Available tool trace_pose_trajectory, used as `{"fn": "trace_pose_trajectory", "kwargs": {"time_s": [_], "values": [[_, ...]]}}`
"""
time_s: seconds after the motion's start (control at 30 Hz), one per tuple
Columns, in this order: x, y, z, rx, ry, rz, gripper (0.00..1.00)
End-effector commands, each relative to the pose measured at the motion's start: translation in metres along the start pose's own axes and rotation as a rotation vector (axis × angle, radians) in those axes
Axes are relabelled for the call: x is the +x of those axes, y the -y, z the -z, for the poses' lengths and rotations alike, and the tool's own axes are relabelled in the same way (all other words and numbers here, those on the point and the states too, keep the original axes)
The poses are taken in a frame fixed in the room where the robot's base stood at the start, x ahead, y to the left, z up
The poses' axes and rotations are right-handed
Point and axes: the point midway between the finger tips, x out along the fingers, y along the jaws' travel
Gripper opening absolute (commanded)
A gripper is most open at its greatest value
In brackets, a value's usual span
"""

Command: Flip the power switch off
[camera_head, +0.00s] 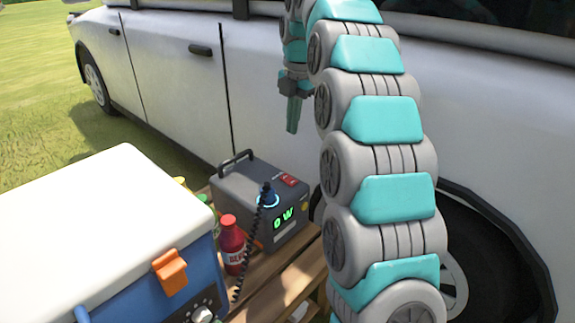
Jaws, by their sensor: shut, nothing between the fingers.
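A dark grey power unit (240,195) with a carrying handle stands on a wooden table. A red switch (290,180) sits on its top face, near the right edge; its on or off position is too small to tell. Its front display (284,217) reads "0 W" in green. A black coiled cable (256,232) is plugged into the front beside a glowing blue ring. My gripper (293,128) is shut and empty, pointing down. In the picture it is above the red switch and apart from it.
A blue cooler (186,280) with a white lid (95,225) and orange latch stands at the left. A red bottle (231,245) stands between cooler and power unit on the slatted wooden table (285,275). A white car (170,80) is close behind. My arm covers the right side.

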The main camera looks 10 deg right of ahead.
Motion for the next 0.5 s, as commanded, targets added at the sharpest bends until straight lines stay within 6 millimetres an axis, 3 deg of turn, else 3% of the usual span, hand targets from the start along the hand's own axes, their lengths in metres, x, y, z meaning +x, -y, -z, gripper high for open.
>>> {"fn": "trace_pose_trajectory", "kwargs": {"time_s": [0.27, 0.5], "values": [[0.018, 0.001, 0.001, 0.001, -0.003, 0.004, 0.00], [0.053, 0.001, 0.001, 0.001, -0.002, 0.003, 0.00]]}}
